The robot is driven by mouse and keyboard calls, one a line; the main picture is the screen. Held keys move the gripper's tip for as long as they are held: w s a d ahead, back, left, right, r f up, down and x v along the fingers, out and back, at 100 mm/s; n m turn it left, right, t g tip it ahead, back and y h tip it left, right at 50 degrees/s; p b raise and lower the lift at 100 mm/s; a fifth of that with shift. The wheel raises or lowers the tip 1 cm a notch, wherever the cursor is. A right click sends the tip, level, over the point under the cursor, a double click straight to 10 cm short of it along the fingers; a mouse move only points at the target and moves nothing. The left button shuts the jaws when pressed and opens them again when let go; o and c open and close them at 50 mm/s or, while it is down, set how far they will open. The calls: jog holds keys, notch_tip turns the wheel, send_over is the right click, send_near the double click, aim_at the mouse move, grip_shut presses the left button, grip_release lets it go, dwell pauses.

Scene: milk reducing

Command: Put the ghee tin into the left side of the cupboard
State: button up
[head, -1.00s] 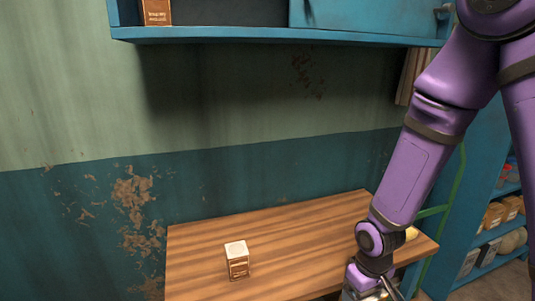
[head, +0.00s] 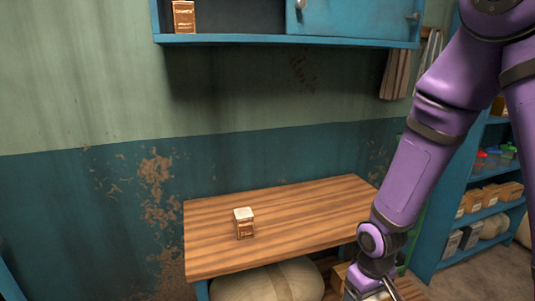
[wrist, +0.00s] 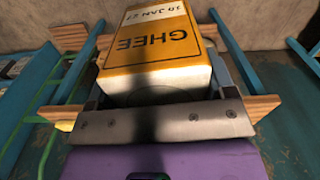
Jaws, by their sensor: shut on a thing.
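In the head view my gripper (head: 368,290) is low at the bottom edge, right of the table's front; the tin cannot be made out there. The blue wall cupboard (head: 250,40) is at the top, cut off by the frame. Its left side is open and dark, with a brown box (head: 184,17) standing at the left end. A blue door (head: 352,18) covers its right side.
A wooden table (head: 300,215) stands below the cupboard, with a small brown-and-white box (head: 244,224) on it. A pale sack (head: 268,282) lies underneath. The cupboard's open middle looks clear.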

jog(key=w+d+f+m, duration=0.2)
jog(key=w+d+f, duration=0.1)
jog(key=w, duration=0.6)
jog(key=w+d+f+m, duration=0.2)
jog(key=w+d+f, duration=0.2)
jog(key=w, duration=0.6)
jog(key=shift+w+d+f+m, duration=0.15)
jog(key=shift+d+m, duration=0.15)
jog(key=shift+d, duration=0.3)
